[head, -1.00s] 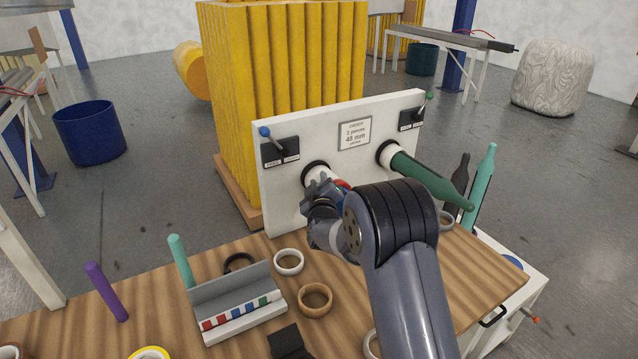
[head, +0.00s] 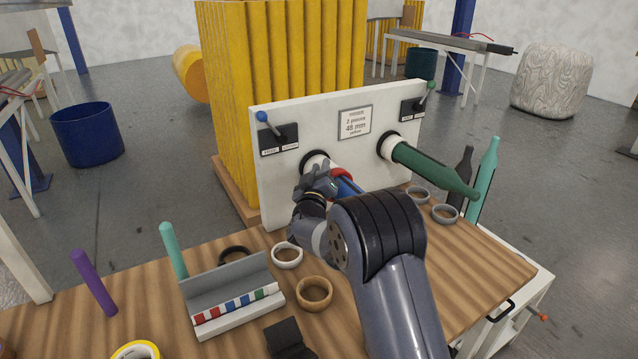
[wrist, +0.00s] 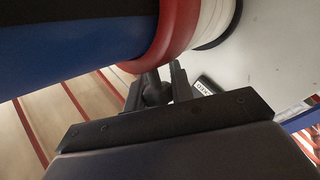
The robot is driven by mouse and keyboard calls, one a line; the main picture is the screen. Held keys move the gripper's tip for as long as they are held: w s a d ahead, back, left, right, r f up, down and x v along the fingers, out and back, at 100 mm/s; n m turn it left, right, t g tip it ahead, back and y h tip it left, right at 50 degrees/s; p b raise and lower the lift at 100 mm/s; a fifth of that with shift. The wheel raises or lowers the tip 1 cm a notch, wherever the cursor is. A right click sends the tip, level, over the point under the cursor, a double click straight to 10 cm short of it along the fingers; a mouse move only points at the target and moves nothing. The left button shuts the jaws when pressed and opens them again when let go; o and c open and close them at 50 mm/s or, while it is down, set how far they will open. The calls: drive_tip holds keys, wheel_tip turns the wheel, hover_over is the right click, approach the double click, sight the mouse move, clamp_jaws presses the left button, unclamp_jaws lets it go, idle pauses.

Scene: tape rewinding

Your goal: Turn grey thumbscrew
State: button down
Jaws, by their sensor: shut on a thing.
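The grey thumbscrew (wrist: 156,90) shows in the wrist view as a dark knob just under a red collar (wrist: 178,40). My gripper (wrist: 157,84) is shut on it, one finger on each side. The red collar sits around a blue shaft (wrist: 60,45), and it also shows in the head view (head: 341,172). In the head view my gripper (head: 316,182) is at the left shaft of the white panel (head: 268,195), and it hides the thumbscrew there.
A green shaft (head: 430,168) sticks out of the panel to the right. Lever switches (head: 278,138) are mounted at the panel's upper corners. Tape rings (head: 314,292), a grey rack (head: 230,290) and upright pegs (head: 94,282) stand on the wooden table (head: 470,275).

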drive_tip(key=m+h+b, duration=0.2)
drive_tip(key=h, duration=0.1)
drive_tip(key=m+h+b, duration=0.1)
drive_tip(key=m, duration=0.1)
drive_tip(key=shift+d+f+t+h, duration=0.1)
drive_tip(key=shift+f+t+h, duration=0.15)
drive_tip(key=shift+t+h, duration=0.05)
drive_tip(key=m+h+b, duration=0.1)
drive_tip(key=m+h, duration=0.1)
drive_tip(key=m+g+h+b, duration=0.1)
drive_tip(key=m+h, duration=0.1)
drive_tip(key=m+h+b, duration=0.1)
drive_tip(key=h, duration=0.1)
drive_tip(key=shift+s+d+r+m+g+h, duration=0.2)
drive_tip(key=shift+d+m+g+h, duration=0.1)
drive_tip(key=shift+m, duration=0.1)
drive_tip(key=m+g+h, duration=0.2)
drive_tip(key=m+h, duration=0.2)
drive_tip(key=shift+s+d+r+g+b, duration=0.15)
drive_tip(key=shift+r+g+b, duration=0.1)
drive_tip(key=shift+g+b, duration=0.15)
drive_tip(key=shift+s+d+r+m+g+h, duration=0.1)
drive_tip(key=shift+s+m+g+h, duration=0.05)
drive_tip(key=shift+m+g+h, duration=1.7)
drive_tip(key=shift+m+g+p, duration=0.3)
drive_tip(key=shift+m+g, duration=0.25)
drive_tip(key=shift+m, duration=0.4)
drive_tip(key=c, duration=1.2)
unclamp_jaws()
drive_tip(key=shift+d, duration=0.1)
